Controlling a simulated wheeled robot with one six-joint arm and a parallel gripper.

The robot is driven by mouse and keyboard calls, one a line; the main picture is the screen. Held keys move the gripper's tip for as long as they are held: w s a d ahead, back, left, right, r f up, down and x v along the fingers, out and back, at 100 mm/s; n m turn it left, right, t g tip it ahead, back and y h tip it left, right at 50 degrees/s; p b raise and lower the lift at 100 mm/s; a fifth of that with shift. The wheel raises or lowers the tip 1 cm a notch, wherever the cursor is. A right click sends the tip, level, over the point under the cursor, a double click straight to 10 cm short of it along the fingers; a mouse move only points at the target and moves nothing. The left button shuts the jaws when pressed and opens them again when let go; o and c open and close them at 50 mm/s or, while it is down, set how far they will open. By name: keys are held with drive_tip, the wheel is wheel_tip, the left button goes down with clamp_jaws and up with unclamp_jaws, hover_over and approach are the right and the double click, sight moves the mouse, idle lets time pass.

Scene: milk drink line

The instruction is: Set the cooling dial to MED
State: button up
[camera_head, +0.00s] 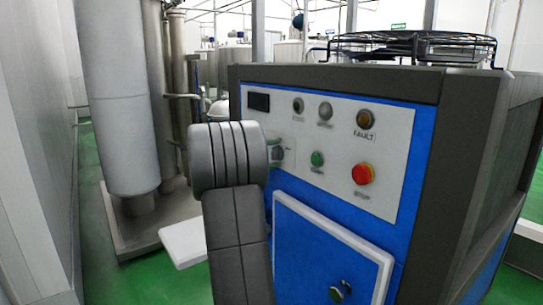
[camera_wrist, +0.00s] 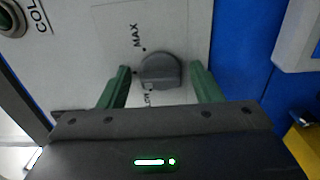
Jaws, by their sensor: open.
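The grey cooling dial (camera_wrist: 160,70) sits on the pale control panel in the wrist view. The label MAX is beside it, and a partly covered label that looks like LOW is at its lower left. Small dots mark positions around its left side. I cannot tell exactly where the dial points. My gripper (camera_wrist: 161,73) is open, with one green finger on each side of the dial. There appears to be a gap between the dial and the fingers, but contact is hard to judge. In the head view my arm covers most of the dial's area.
The panel (camera_head: 393,146) on the blue cabinet has a small dark display (camera_head: 259,102), a FAULT lamp (camera_head: 365,119), a green button (camera_head: 317,158) and a red stop button (camera_head: 362,174). A large pale cylinder (camera_head: 120,110) stands left.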

drive_tip(key=p+v, duration=0.2)
drive_tip(key=v, duration=1.1)
drive_tip(key=shift+s+a+p, duration=0.25)
drive_tip(key=shift+a+p, duration=0.05)
drive_tip(key=shift+a, duration=0.05)
drive_tip(key=b+x, duration=0.2)
drive_tip(key=x, duration=1.2)
drive_tip(key=shift+f+b, duration=0.1)
drive_tip(key=shift+b, duration=0.25)
drive_tip(key=shift+a, duration=0.1)
drive_tip(key=shift+s+a, duration=0.1)
